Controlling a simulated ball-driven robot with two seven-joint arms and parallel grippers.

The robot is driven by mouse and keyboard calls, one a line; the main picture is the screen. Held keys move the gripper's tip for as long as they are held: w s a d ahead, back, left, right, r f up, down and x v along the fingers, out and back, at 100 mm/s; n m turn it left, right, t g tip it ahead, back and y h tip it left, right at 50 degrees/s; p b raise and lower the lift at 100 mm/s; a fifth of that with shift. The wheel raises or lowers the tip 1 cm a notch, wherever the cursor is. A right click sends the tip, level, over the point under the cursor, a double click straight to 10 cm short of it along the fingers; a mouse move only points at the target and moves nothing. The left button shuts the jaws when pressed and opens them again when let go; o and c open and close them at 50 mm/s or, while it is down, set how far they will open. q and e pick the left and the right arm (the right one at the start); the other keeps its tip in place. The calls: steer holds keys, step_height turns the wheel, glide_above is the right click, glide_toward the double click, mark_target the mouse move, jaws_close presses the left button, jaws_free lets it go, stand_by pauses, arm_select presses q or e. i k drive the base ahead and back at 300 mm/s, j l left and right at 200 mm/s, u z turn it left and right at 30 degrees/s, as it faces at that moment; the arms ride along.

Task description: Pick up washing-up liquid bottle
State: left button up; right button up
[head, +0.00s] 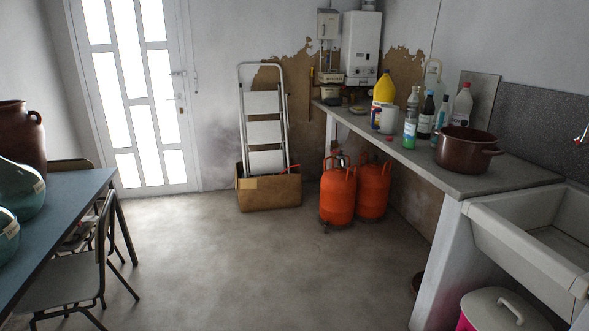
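A clear bottle with green liquid and a pale label (411,128) stands upright on the counter (500,178) at the right. It looks most like the washing-up liquid bottle, but its label is too small to read. Close behind it to the right stands a dark bottle with a white label (426,117). A slim blue bottle (441,114) stands just right of that. Neither of my grippers is in view.
Orange gas cylinders (338,195) stand beneath. A blue table (60,205) and chair (70,280) are at left. The middle floor is clear.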

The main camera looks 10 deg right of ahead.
mark_target(411, 123)
steer(key=i+z, duration=0.3)
steer(key=i, duration=0.35)
steer(key=i+z, duration=0.3)
steer(key=i, duration=0.35)
